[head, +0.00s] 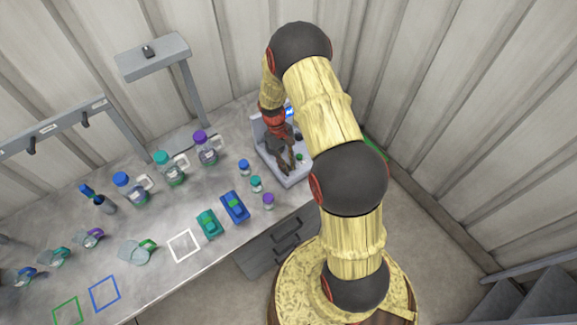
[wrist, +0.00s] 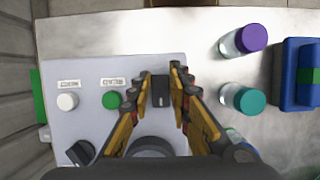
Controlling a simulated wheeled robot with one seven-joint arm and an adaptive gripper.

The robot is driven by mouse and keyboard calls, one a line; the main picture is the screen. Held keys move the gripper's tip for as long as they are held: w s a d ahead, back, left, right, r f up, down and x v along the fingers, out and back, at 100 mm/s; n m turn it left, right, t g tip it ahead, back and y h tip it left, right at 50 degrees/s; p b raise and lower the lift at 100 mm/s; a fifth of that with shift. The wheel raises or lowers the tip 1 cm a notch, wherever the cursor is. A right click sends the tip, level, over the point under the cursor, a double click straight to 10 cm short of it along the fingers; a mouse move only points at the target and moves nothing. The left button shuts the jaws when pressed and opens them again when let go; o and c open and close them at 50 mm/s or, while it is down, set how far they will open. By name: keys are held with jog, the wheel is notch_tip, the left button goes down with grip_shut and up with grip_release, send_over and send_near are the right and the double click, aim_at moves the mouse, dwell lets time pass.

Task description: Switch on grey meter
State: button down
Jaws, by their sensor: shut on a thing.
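The grey meter (head: 270,162) stands at the right end of the bench, with its light grey panel (wrist: 90,76) filling the left of the wrist view. My gripper (head: 285,169) points down over the panel. In the wrist view its two fingers (wrist: 161,82) are closed around a small black switch (wrist: 161,92) near the panel's right side. Left of it are a green button (wrist: 112,100) and a white button (wrist: 68,101), each under a small label. A dark knob (wrist: 80,153) is at lower left. A larger round dark part lies partly hidden between the fingers.
Small bottles with purple (wrist: 252,38) and teal (wrist: 250,100) caps stand close right of the panel. A blue case (head: 235,206) and a teal case (head: 207,224) lie nearby. Larger jugs (head: 205,147) stand behind. A corrugated wall is close behind the meter.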

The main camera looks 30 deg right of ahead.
jog(key=c, duration=1.6)
grip_release()
jog(key=shift+c, duration=0.2)
jog(key=shift+r, duration=0.1)
jog(key=v, duration=1.1)
jog(key=shift+w+r, duration=0.2)
jog(key=shift+r, duration=0.15)
